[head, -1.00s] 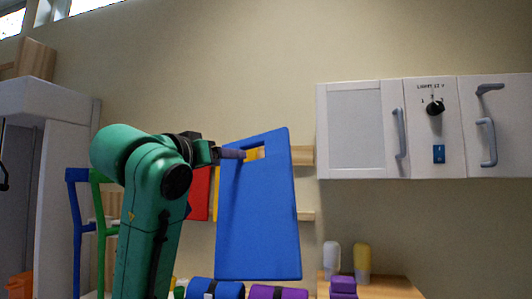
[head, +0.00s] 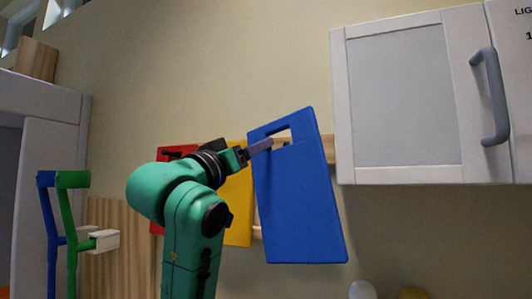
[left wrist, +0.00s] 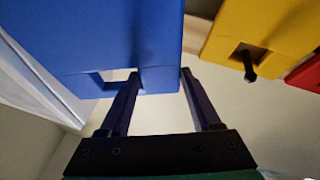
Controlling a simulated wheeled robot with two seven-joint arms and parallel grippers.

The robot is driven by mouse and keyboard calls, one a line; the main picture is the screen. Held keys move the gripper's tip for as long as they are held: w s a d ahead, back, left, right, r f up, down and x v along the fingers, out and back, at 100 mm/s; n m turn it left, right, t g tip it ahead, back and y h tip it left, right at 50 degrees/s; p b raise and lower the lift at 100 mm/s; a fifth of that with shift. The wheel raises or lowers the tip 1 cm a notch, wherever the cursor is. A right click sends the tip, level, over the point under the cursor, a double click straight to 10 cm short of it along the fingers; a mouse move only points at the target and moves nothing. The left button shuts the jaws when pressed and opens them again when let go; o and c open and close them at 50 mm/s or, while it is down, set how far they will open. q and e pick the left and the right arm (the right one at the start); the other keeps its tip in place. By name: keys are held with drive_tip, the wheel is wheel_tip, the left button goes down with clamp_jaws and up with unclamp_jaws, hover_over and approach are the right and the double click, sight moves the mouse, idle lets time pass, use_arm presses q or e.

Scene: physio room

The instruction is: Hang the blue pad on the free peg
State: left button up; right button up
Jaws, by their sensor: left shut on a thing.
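My left gripper (head: 266,146) is shut on the blue pad (head: 302,205) at its top edge by the slot. In the left wrist view the gripper (left wrist: 160,76) has one finger in the slot of the blue pad (left wrist: 90,38) and the other outside its edge. The pad hangs slightly tilted in front of the wooden rail (head: 328,148). I cannot tell whether a peg lies in its slot; the free peg is not clearly visible. A dark peg (left wrist: 250,66) shows through the yellow pad's slot in the wrist view. My right gripper is not in view.
The yellow pad (head: 238,200) and red pad (head: 175,153) hang left of the blue pad, partly behind my arm. A white wall cabinet (head: 400,95) is close on the right. Blue and green frames (head: 65,215) stand at the left.

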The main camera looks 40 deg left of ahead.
use_arm(q)
drive_tip(key=w, duration=0.1)
drive_tip(key=w+a, duration=0.1)
drive_tip(key=w, duration=0.1)
drive_tip(key=shift+w+a, duration=0.15)
drive_tip(key=shift+w, duration=0.05)
drive_tip(key=shift+w+a+f+p, duration=0.1)
drive_tip(key=shift+w+a+p, duration=0.2)
drive_tip(key=shift+w, duration=0.35)
drive_tip(key=shift+w+a+r+p, duration=0.15)
drive_tip(key=shift+w+p, duration=0.1)
drive_tip(key=shift+w, duration=0.4)
drive_tip(key=shift+w+a+f+p, duration=0.15)
drive_tip(key=shift+w+a+p, duration=0.15)
drive_tip(key=shift+w, duration=0.35)
drive_tip(key=shift+w+a+p, duration=0.2)
drive_tip(key=shift+w+p, duration=0.1)
drive_tip(key=shift+w, duration=0.5)
drive_tip(key=shift+w+f, duration=0.1)
drive_tip(key=shift+f, duration=0.25)
clamp_jaws()
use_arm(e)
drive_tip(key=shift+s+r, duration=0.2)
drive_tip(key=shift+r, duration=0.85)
use_arm(q)
drive_tip(key=shift+w+f, duration=0.1)
drive_tip(key=shift+f, duration=0.05)
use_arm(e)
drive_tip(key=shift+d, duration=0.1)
